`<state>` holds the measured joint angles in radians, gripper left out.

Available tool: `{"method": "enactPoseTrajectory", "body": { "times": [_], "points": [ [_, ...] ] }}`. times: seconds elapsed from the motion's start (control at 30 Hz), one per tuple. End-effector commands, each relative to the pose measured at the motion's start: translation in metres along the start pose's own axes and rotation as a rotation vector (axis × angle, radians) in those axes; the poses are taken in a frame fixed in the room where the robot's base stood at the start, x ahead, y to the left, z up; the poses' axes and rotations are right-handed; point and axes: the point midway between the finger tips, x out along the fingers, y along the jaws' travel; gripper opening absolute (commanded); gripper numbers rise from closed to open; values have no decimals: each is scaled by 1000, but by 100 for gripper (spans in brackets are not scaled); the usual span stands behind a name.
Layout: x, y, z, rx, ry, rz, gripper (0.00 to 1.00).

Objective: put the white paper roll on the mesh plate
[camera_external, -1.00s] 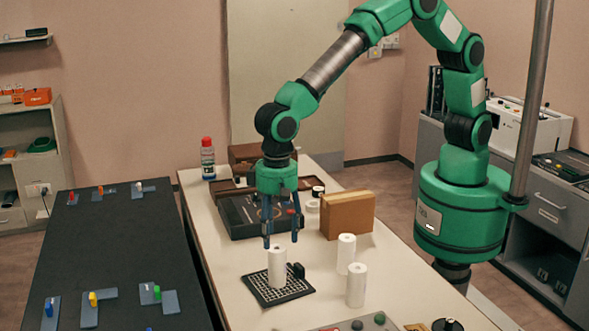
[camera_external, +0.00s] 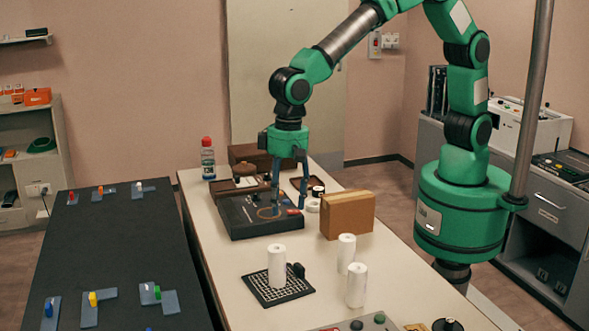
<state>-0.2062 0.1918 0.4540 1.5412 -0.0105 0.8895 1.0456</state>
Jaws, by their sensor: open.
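A white paper roll (camera_external: 277,266) stands upright on the black mesh plate (camera_external: 266,296), beside a small dark block (camera_external: 297,271). Two more white paper rolls stand upright on the table, one (camera_external: 346,253) right of the plate and one (camera_external: 357,285) nearer the front. My gripper (camera_external: 289,207) is open and empty, fingers pointing down. It hangs up and behind the roll on the plate, in front of or over the dark flat case, apart from all the rolls.
A cardboard box (camera_external: 347,215) stands right of the dark case (camera_external: 240,217). A red-capped bottle (camera_external: 208,158) stands at the table's back left. A control panel (camera_external: 375,323) lies at the front. A dark table (camera_external: 110,240) with small coloured pieces is at left.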

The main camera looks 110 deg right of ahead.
Motion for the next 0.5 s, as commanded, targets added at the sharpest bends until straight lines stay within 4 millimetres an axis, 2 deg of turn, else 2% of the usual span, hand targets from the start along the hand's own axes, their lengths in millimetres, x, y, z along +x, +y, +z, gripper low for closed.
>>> {"method": "enactPoseTrajectory", "body": {
  "times": [0.03, 0.2, 0.5],
  "points": [
    [-20, 10, 0, -21, 9, -15, 55],
    [-76, 47, 4, -111, 38, -52, 55],
    [-157, 122, 23, -276, 101, -108, 55]
  ]
}}
